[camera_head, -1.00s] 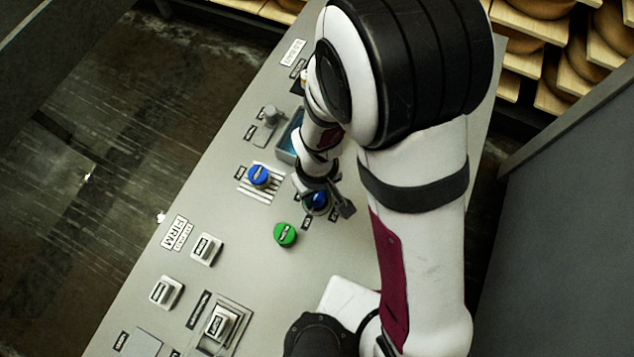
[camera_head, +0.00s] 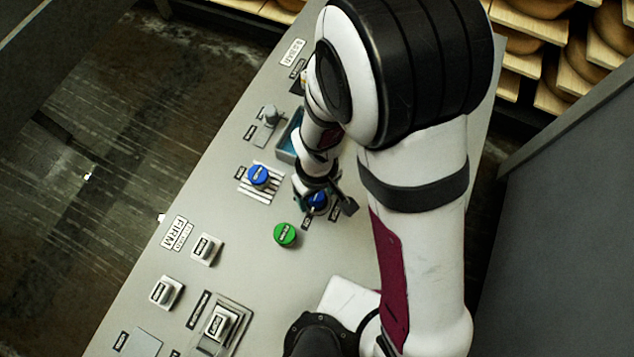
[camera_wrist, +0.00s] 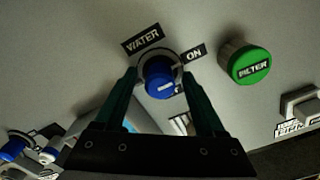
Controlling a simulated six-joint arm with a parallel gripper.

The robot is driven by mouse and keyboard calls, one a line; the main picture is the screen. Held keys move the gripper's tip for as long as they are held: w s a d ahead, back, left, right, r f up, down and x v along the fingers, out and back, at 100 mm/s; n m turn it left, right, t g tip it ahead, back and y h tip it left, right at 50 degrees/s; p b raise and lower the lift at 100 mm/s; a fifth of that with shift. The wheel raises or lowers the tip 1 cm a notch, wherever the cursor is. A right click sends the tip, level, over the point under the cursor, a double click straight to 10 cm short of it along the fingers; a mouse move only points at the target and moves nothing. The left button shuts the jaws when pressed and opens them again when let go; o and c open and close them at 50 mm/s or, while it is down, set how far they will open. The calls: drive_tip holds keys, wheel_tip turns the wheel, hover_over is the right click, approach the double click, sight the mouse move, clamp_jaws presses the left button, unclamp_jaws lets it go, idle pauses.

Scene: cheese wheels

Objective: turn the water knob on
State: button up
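The water knob is a round blue knob (camera_wrist: 160,78) with a pale mark, in a dark ring below the WATER label (camera_wrist: 143,39) and left of the ON label (camera_wrist: 194,54). It shows in the head view (camera_head: 318,199), partly covered by my gripper. In the wrist view the two fingers of my gripper (camera_wrist: 159,74) stand on either side of the knob, with visible gaps. The gripper is open; its depth over the knob is hard to tell. In the head view my gripper (camera_head: 326,195) is over the knob.
A green FILTER knob (camera_wrist: 247,65) stands close on the right in the wrist view. Another blue knob (camera_head: 259,175) sits on a striped plate. A bluish basin (camera_head: 288,145) lies behind my wrist. Square buttons (camera_head: 206,249) stand on the panel (camera_head: 200,180) towards the front.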

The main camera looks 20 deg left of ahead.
sight(317, 195)
wheel_tip(317, 195, up, 16)
idle(0.4)
drive_tip(key=shift+f, duration=0.1)
drive_tip(key=s+d+r+m+y, duration=0.1)
drive_tip(key=s+d+r+m, duration=0.1)
drive_tip(key=d+m, duration=0.6)
drive_tip(key=s+d+r+m, duration=0.2)
drive_tip(key=s+d+m, duration=0.3)
drive_tip(key=d+m, duration=0.4)
drive_tip(key=shift+d+r+y, duration=0.25)
drive_tip(key=shift+r+y, duration=0.1)
drive_tip(key=shift+y, duration=0.05)
